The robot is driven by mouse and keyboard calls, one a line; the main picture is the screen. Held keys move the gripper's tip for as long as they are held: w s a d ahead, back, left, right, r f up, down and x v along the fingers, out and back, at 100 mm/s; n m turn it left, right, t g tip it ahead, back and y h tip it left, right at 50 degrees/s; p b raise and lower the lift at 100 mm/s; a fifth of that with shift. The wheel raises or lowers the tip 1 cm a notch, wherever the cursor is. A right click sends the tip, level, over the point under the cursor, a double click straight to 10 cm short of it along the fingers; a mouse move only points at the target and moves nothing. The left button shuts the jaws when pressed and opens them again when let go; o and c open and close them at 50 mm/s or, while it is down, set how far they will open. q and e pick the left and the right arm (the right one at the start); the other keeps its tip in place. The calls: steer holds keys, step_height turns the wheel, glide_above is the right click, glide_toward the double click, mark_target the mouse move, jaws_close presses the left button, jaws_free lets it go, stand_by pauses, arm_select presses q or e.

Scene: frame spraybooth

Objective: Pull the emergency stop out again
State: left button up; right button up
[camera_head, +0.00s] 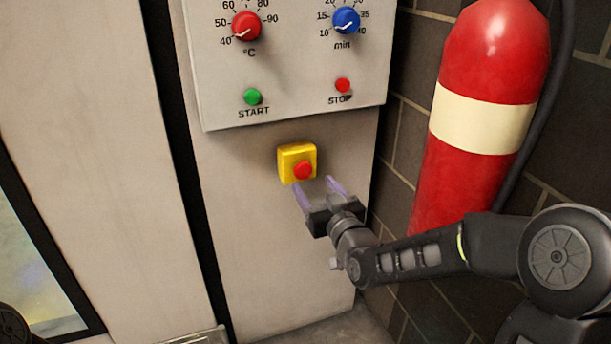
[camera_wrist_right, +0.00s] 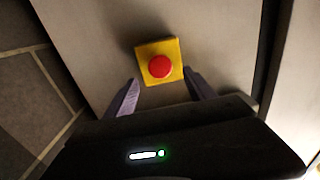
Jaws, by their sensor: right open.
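The emergency stop is a red mushroom button (camera_head: 303,170) on a yellow square box (camera_head: 288,157), fixed to the cabinet front below the control panel. In the right wrist view the red button (camera_wrist_right: 160,67) lies ahead of the fingers, on its yellow box (camera_wrist_right: 145,50). My right gripper (camera_head: 318,186) is open and empty, just below the box, its two purple fingers apart and pointing up at it. In the wrist view the fingertips (camera_wrist_right: 162,83) stand to either side of the button's lower edge, not closed on it. I cannot tell whether the button is pressed in.
The control panel (camera_head: 300,75) above carries a red dial (camera_head: 246,25), a blue dial (camera_head: 346,20), a green START button (camera_head: 252,97) and a red STOP button (camera_head: 342,85). A red fire extinguisher (camera_head: 490,60) hangs on the brick wall at right, close to my right arm.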

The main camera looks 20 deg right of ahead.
mark_target(304, 172)
steer(key=w, duration=0.6)
steer(key=shift+w+a, duration=0.2)
jaws_close()
stand_by(0.5)
